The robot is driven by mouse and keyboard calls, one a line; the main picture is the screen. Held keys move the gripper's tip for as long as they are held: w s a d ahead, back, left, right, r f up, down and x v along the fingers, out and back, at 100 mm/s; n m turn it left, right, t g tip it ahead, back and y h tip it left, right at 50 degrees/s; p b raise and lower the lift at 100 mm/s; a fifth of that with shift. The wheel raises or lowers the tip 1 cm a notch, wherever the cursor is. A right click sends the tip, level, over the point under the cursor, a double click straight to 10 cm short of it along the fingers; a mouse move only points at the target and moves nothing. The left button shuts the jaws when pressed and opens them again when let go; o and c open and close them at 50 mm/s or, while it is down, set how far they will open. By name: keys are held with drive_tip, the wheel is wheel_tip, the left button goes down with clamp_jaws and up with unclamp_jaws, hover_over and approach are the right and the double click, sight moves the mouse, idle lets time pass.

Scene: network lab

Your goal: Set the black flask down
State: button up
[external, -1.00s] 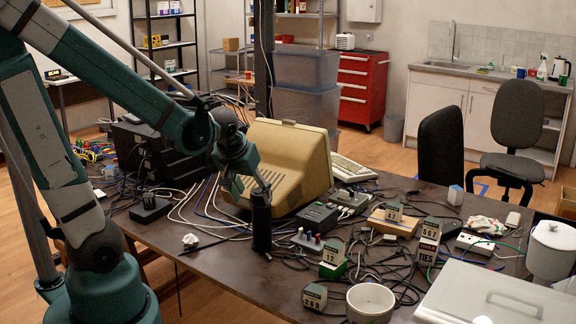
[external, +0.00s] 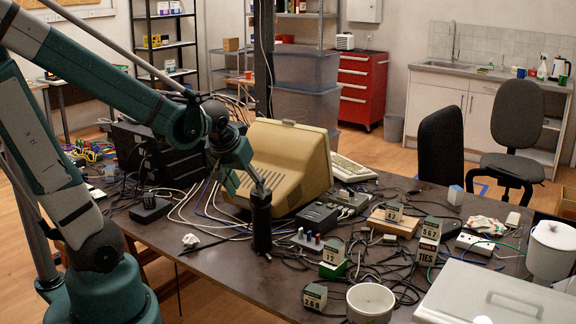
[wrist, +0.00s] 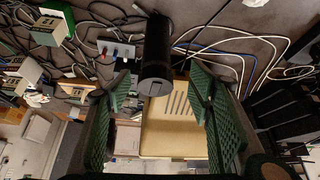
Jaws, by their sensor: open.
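The black flask (external: 262,225) stands upright on the dark table, in front of the beige monitor. In the wrist view the flask (wrist: 157,45) lies between and just beyond my two green finger pads, with a gap on either side. My gripper (external: 259,187) is at the flask's top end in the external view. It is open, and in the wrist view the fingers of my gripper (wrist: 157,88) are spread wide apart with nothing clamped between them.
The beige monitor (external: 286,165) stands close behind the flask. White and dark cables lie around it. A white bowl (external: 371,301) is near the front edge. Bare table (external: 225,265) shows at front left.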

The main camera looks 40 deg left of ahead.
drive_tip(key=s+a+r+m+t+h, duration=0.1)
drive_tip(key=s+a+r+m, duration=0.1)
drive_tip(key=s+r, duration=0.6)
drive_tip(key=shift+a+r, duration=0.15)
drive_tip(key=shift+a, duration=0.6)
